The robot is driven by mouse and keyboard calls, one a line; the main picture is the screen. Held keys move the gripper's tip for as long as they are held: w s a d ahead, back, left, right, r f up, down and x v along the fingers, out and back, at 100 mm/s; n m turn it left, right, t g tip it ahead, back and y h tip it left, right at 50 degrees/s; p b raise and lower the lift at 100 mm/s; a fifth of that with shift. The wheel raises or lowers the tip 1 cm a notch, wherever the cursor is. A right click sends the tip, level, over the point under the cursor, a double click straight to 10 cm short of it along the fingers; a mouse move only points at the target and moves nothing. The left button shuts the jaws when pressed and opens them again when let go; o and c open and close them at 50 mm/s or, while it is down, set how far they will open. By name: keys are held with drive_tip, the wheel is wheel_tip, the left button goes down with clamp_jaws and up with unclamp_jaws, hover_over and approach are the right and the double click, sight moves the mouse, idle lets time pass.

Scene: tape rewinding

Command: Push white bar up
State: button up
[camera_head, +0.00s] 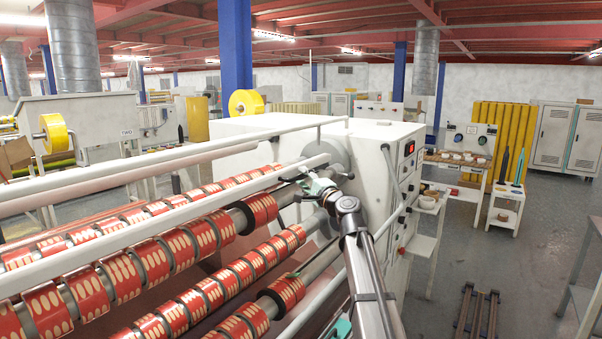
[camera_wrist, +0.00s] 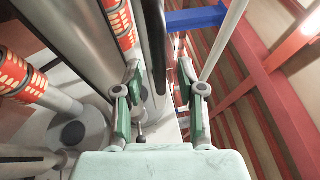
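Two long white bars cross the front of the machine in the head view. The upper one (camera_head: 150,168) runs above the red rolls. The lower one (camera_head: 165,223) slants up to the right, ending close to my gripper (camera_head: 318,188). I cannot tell which bar the task means. In the wrist view my gripper (camera_wrist: 160,100) is open, with green finger pads set apart and nothing visibly held. A pale bar (camera_wrist: 226,45) shows up and right of the fingers, and a wide grey bar (camera_wrist: 75,35) up and left. Contact with either bar cannot be told.
Red label rolls (camera_head: 150,262) sit on shafts below the bars. The white machine housing (camera_head: 370,150) stands just behind my gripper. A small dark lever (camera_wrist: 141,138) shows below the fingers. A side table (camera_head: 508,195) and open floor lie to the right.

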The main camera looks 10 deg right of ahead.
drive_tip(key=shift+x, duration=1)
clamp_jaws()
drive_tip(key=shift+r+p, duration=1.05)
drive_tip(key=shift+r, duration=2.75)
unclamp_jaws()
drive_tip(key=shift+r, duration=0.1)
